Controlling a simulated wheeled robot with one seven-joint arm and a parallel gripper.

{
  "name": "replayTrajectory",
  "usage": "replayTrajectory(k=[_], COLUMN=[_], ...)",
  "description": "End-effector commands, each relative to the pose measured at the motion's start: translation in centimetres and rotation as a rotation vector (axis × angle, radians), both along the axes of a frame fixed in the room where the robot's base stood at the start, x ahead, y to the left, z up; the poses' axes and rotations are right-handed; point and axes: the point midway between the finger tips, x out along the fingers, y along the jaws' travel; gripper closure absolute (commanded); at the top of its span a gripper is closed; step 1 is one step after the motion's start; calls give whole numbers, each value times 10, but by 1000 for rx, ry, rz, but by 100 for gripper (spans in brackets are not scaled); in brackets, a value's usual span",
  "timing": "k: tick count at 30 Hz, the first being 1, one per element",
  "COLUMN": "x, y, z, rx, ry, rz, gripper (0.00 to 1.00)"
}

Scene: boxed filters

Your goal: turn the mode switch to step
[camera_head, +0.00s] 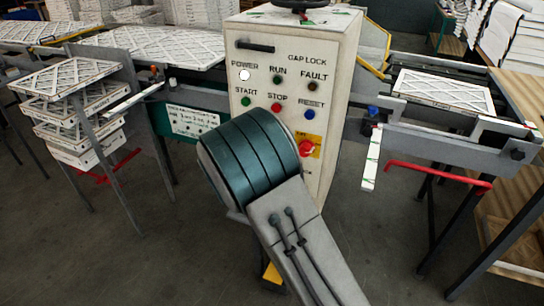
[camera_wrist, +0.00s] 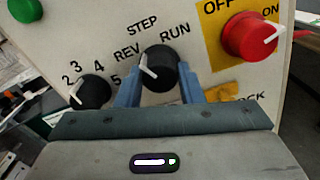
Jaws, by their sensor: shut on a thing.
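The mode switch (camera_wrist: 164,69) is a round black knob with a white pointer, on the cream panel in the wrist view. Labels REV, STEP and RUN run around its top from left to right. The white pointer leans up and left, toward REV, not STEP. My gripper (camera_wrist: 160,80) has its two blue fingers on either side of the knob and is shut on it. In the head view, my teal and grey arm covers the mode switch and the gripper.
A numbered black dial (camera_wrist: 92,91) sits left of the switch. A red OFF/ON knob (camera_wrist: 250,36) on a yellow plate sits close on the right. The control cabinet (camera_head: 325,90) stands between conveyors, with stacked filters (camera_head: 75,115) at left and a red bar (camera_head: 435,175) at right.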

Motion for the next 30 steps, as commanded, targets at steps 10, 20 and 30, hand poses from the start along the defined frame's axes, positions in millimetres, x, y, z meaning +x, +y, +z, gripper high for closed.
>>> replayTrajectory(k=[10, 20, 30], x=[1, 1, 0], y=[-1, -1, 0], z=[-7, -3, 0], rx=[247, 398, 453], ry=[-92, -147, -165], rz=[-2, -2, -1], gripper=[89, 89, 89])
